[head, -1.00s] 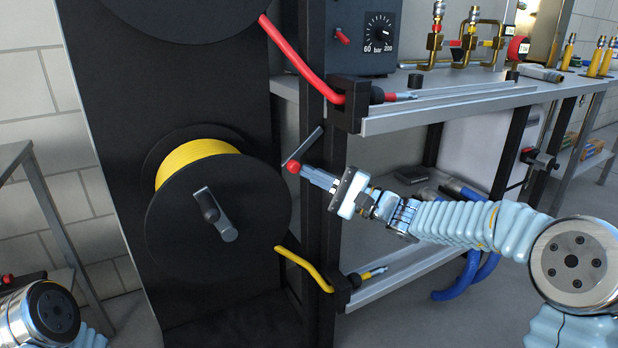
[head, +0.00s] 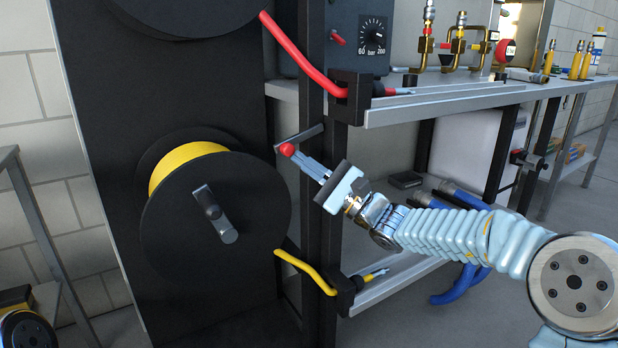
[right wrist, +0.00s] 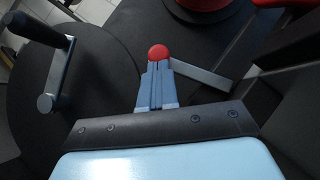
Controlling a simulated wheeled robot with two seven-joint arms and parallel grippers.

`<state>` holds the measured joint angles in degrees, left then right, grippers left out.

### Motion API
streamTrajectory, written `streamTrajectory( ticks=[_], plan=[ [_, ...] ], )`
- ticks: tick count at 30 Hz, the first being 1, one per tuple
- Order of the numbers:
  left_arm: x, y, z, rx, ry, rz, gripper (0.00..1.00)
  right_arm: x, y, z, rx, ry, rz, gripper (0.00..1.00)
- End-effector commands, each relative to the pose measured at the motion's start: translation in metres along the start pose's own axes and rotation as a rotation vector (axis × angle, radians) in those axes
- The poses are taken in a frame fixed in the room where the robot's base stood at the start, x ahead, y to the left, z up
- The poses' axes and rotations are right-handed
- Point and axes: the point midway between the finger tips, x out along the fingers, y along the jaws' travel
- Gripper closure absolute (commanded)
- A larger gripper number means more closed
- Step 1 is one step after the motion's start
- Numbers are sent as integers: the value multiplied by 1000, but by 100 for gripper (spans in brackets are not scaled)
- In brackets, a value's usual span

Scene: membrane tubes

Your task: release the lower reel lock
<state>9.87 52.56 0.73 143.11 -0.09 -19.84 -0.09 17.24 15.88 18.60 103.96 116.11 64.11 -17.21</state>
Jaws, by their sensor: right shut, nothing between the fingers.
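The lower reel (head: 250,205) carries yellow hose and has a grey crank (head: 215,213) on its face. The lock lever (head: 304,134) is a flat grey bar on the dark post right of the reel, ending in a red knob (head: 287,149). The knob also shows in the right wrist view (right wrist: 158,52), with the bar (right wrist: 200,76) running right from it. My right gripper (head: 302,160) is shut and empty. Its fingertips (right wrist: 157,68) are right at the knob, seemingly touching it from below. My left gripper is out of view.
The yellow hose end (head: 300,267) passes through a black guide (head: 346,293) below the lever. A red hose (head: 300,57) enters a black block (head: 351,99) above it. The bench (head: 450,106) lies to the right.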

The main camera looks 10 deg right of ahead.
Motion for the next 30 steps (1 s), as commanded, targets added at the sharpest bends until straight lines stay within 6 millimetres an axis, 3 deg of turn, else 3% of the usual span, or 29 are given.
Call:
streamTrajectory(
  ticks=[10,30],
  plan=[
    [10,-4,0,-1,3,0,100,10,-2,11,-2,-3,3,100],
    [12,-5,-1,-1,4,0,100,13,-3,15,-1,-4,5,100]
  ],
)
